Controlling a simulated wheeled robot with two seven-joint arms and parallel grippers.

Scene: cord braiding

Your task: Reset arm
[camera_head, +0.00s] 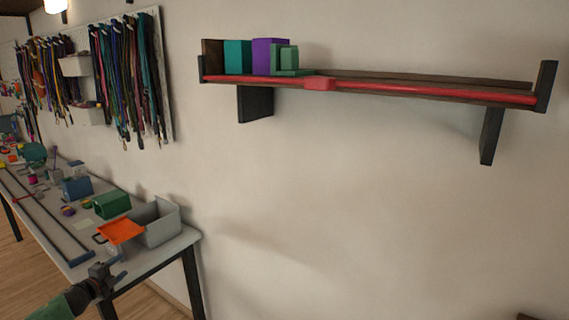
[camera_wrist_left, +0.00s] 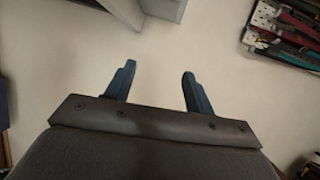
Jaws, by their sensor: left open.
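My left gripper (camera_head: 108,272) shows at the lower left of the head view, beside the front end of the work table (camera_head: 190,238). In the left wrist view its two dark blue fingers (camera_wrist_left: 155,85) stand apart with nothing between them. Pale wall fills the space beyond the fingers in that view. My right gripper is not in either view.
An orange piece (camera_head: 121,231) rests by a grey open box (camera_head: 165,222) on the table, near my gripper. A green box (camera_head: 112,204) sits behind. A wall shelf (camera_head: 430,90) holds coloured boxes (camera_head: 270,56). Cords hang on a pegboard (camera_head: 165,75). The wall below the shelf is clear.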

